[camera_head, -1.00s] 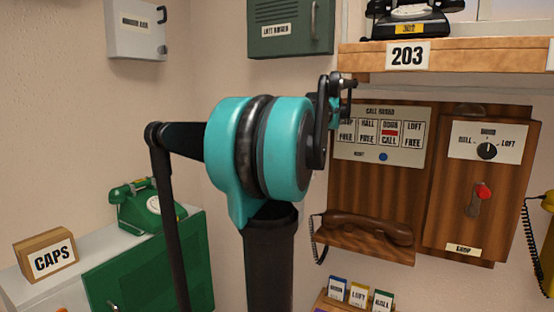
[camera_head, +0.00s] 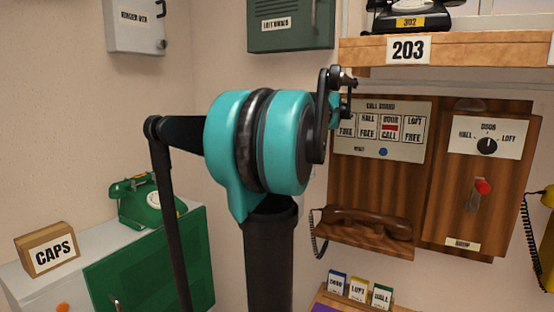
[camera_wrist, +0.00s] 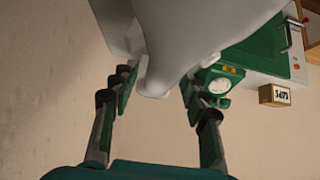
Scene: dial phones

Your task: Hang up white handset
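In the wrist view a large, smooth white thing (camera_wrist: 180,35) comes down from the top edge and narrows to a blunt end between my fingers. It may be the white handset, but too little of it shows to be sure. My gripper (camera_wrist: 160,88) has its two fingers apart, one on each side of that narrow end, with small gaps seeming to show. Whether it touches a finger is unclear. In the head view my arm fills the middle, and no white handset or white phone shows there. Whatever is behind the arm is hidden.
A green phone (camera_head: 150,200) stands on a cabinet at left, by a CAPS box (camera_head: 48,250). A brown handset (camera_head: 365,222) rests on the wooden call board at right. A black phone (camera_head: 410,14) sits on shelf 203 (camera_head: 440,52). A yellow phone (camera_head: 546,240) is at the right edge.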

